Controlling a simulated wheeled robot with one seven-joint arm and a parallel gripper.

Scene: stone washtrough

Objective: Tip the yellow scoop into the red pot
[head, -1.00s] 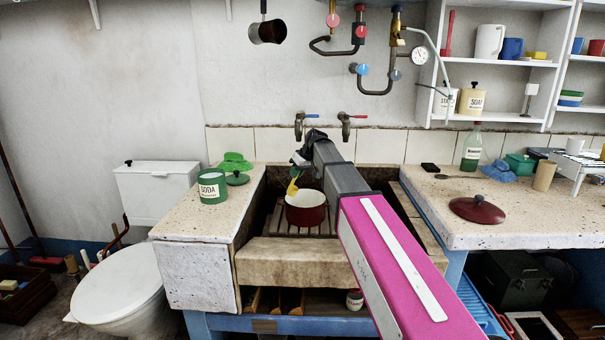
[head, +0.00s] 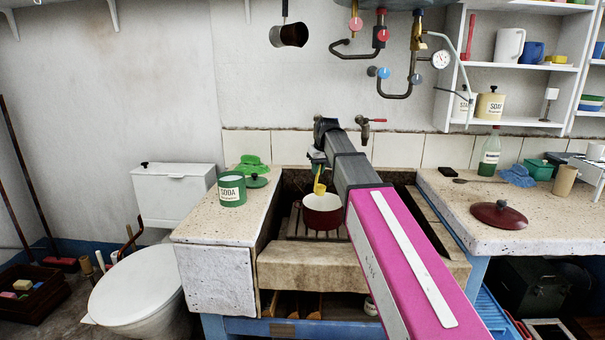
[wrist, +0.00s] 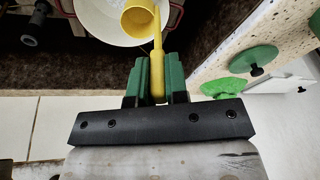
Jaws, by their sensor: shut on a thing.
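The yellow scoop (wrist: 137,20) is in my gripper (wrist: 157,75), whose green fingers are shut on its handle in the wrist view. The scoop's cup lies over the red pot's opening in that view. The red pot (head: 322,219), white inside, stands on the slatted floor of the stone trough. Its pale interior also shows in the wrist view (wrist: 95,14). What the scoop holds cannot be made out.
A green soda tin (head: 232,189), a green lid (head: 256,181) and a green cloth (head: 250,163) are on the left ledge. A dark red lid (head: 499,214) lies on the right counter. Taps (head: 365,130) stick out behind the trough, close to my arm.

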